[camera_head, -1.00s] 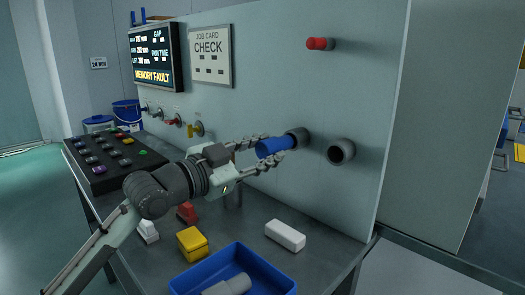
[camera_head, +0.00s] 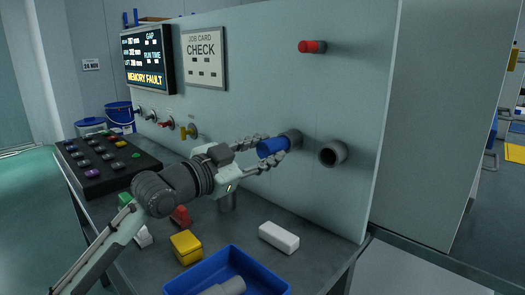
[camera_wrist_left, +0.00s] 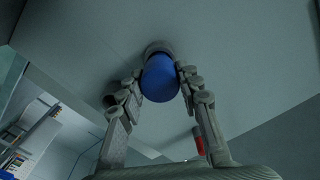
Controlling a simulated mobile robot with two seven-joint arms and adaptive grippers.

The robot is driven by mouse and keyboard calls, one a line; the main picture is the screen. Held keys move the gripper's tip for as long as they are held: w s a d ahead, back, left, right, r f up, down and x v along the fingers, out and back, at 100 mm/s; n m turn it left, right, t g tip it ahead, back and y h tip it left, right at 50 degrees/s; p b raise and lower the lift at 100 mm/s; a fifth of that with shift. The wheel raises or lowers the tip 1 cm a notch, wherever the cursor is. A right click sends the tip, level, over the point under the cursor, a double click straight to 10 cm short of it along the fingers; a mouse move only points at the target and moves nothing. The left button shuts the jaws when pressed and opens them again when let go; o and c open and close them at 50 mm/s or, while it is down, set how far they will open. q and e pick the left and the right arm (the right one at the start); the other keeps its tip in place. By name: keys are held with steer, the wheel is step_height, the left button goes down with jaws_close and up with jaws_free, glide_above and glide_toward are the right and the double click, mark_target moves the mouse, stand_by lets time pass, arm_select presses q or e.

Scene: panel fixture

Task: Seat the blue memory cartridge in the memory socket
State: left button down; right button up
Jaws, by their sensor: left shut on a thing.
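The blue memory cartridge (camera_head: 270,148) is held level at the left one of two grey round sockets (camera_head: 294,138) on the panel. Its far end meets the socket's mouth; how deep it sits inside is hidden. My left gripper (camera_head: 272,147) is shut on the cartridge, one finger on each side. In the left wrist view the cartridge's round blue end (camera_wrist_left: 160,80) sits between the fingers, with the grey socket rim (camera_wrist_left: 158,48) just behind it. The second socket (camera_head: 333,154), to the right, is empty. My right gripper is not in view.
The upright panel (camera_head: 270,70) carries a screen reading MEMORY FAULT (camera_head: 147,57), a job card (camera_head: 204,58) and a red knob (camera_head: 312,47). Below are a white block (camera_head: 279,237), a yellow block (camera_head: 186,247), a blue tray (camera_head: 215,262) and a black button console (camera_head: 105,163).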

arm_select(q)
steer(key=shift+x, duration=1.15)
steer(key=c, duration=1)
jaws_free()
